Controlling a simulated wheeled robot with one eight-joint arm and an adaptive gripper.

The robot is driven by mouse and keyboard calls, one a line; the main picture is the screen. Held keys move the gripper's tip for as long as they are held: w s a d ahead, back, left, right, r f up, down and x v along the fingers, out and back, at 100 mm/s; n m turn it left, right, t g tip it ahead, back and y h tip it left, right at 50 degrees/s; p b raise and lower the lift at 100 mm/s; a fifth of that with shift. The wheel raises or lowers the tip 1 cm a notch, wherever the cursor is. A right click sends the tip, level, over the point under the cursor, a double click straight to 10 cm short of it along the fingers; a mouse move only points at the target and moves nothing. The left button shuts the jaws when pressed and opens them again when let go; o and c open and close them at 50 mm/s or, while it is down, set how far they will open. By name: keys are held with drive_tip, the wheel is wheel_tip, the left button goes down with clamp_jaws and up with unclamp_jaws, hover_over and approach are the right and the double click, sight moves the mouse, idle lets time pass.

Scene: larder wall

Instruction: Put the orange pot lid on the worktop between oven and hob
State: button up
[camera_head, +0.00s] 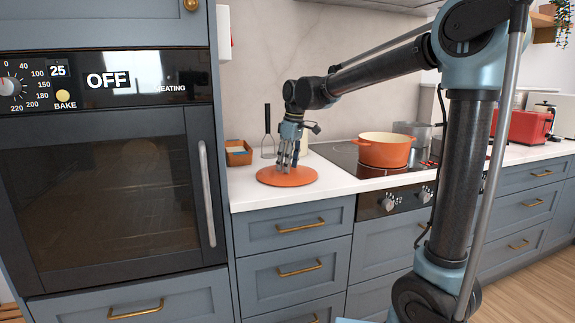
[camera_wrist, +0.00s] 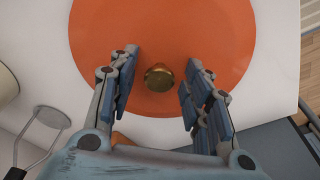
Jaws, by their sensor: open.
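The orange pot lid (camera_head: 287,176) lies flat on the white worktop (camera_head: 331,185) between the oven (camera_head: 108,165) and the hob (camera_head: 372,155). In the wrist view the lid (camera_wrist: 165,30) fills the upper middle, with its round brass knob (camera_wrist: 159,77) facing me. My gripper (camera_head: 287,168) is just above the lid, pointing down. In the wrist view my gripper (camera_wrist: 157,95) is open, one finger on each side of the knob, with a gap showing on both sides. In the head view the knob is hidden behind the fingers.
An orange pot (camera_head: 384,150) stands uncovered on the hob. A small brown box (camera_head: 238,152) and an upright masher (camera_head: 267,133) stand behind the lid, near the wall. A red toaster (camera_head: 522,127) is further right. The worktop's front edge runs close to the lid.

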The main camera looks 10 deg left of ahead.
sight(292, 172)
wheel_tip(292, 172, up, 12)
drive_tip(key=d, duration=0.2)
drive_tip(key=s+d+f+m, duration=0.1)
drive_tip(key=d+f+m, duration=0.1)
drive_tip(key=d, duration=0.5)
drive_tip(key=s+d+f+m, duration=0.2)
drive_tip(key=d+f, duration=0.1)
drive_tip(key=d, duration=0.4)
drive_tip(key=s+d+f+m+t, duration=0.1)
drive_tip(key=s+d+f+m, duration=0.45)
drive_tip(key=d, duration=0.65)
drive_tip(key=s+d+f+m, duration=0.1)
drive_tip(key=s+d+f, duration=0.3)
drive_tip(key=f, duration=0.3)
drive_tip(key=s+d+f+m+h, duration=0.1)
drive_tip(key=s+d+f+m, duration=0.1)
drive_tip(key=s+d+f, duration=0.2)
drive_tip(key=s+d+f+m, duration=0.2)
drive_tip(key=s+d+f, duration=0.2)
drive_tip(key=s+f, duration=0.3)
wheel_tip(292, 172, down, 3)
drive_tip(key=shift+d+r+t+h, duration=0.15)
drive_tip(key=shift+d+t+h, duration=0.1)
drive_tip(key=shift+t+h, duration=0.15)
drive_tip(key=shift+w+m, duration=0.1)
drive_tip(key=shift+m, duration=0.15)
drive_tip(key=shift+w+f, duration=0.2)
drive_tip(key=shift+w, duration=0.25)
